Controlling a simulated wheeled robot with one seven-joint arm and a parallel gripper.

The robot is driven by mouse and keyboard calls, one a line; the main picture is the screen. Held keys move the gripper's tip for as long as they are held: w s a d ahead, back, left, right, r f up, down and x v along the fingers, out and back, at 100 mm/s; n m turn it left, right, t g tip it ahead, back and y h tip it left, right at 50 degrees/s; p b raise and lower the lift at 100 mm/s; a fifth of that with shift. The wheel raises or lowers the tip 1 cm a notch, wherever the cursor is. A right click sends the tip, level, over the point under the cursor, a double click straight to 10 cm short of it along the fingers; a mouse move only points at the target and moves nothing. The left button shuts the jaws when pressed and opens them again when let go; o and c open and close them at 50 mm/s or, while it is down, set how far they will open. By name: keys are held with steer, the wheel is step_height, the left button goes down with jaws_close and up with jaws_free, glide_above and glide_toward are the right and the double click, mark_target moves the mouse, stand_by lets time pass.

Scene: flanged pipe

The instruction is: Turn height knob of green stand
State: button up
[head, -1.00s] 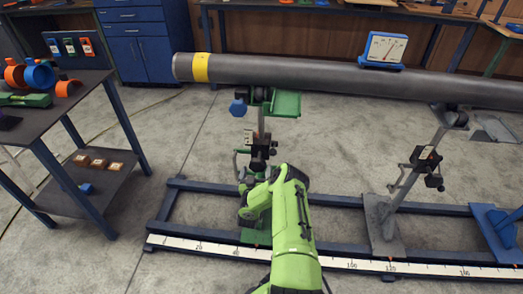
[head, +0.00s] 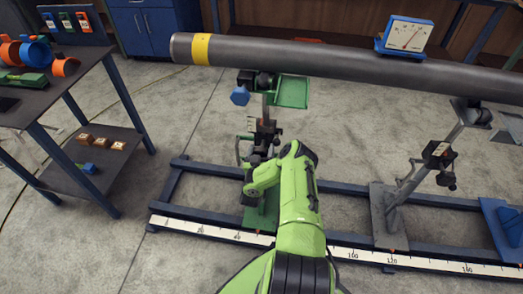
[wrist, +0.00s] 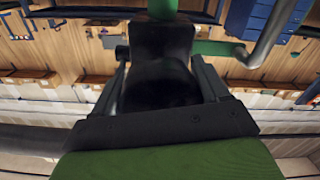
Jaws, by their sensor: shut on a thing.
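The green stand stands under the left end of the grey pipe. Its green bracket (head: 292,92) and green base (head: 262,218) show in the head view, with a grey post between. My gripper (head: 262,150) is at the middle of this post, partly hidden by my green arm. In the wrist view, my gripper's two dark fingers (wrist: 165,85) stand on either side of a black, blocky knob (wrist: 160,65) and are shut on it. A green rounded part (wrist: 162,8) and a bent grey handle (wrist: 272,35) show beyond it. A blue knob (head: 240,95) sits higher on the stand.
The grey pipe (head: 320,62) with a yellow band lies across the stands and carries a blue-framed gauge (head: 407,36). A grey stand (head: 388,215) is to the right on the blue rail frame with a scale strip (head: 350,254). A dark table (head: 60,85) is left.

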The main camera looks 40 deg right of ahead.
steer(key=shift+c, duration=0.7)
steer(key=shift+m, duration=0.4)
steer(key=m+p, duration=0.1)
steer(key=m, duration=0.2)
steer(key=shift+m+p, duration=0.4)
steer(key=m, duration=0.6)
steer(key=shift+a+f, duration=0.1)
steer(key=o, duration=1)
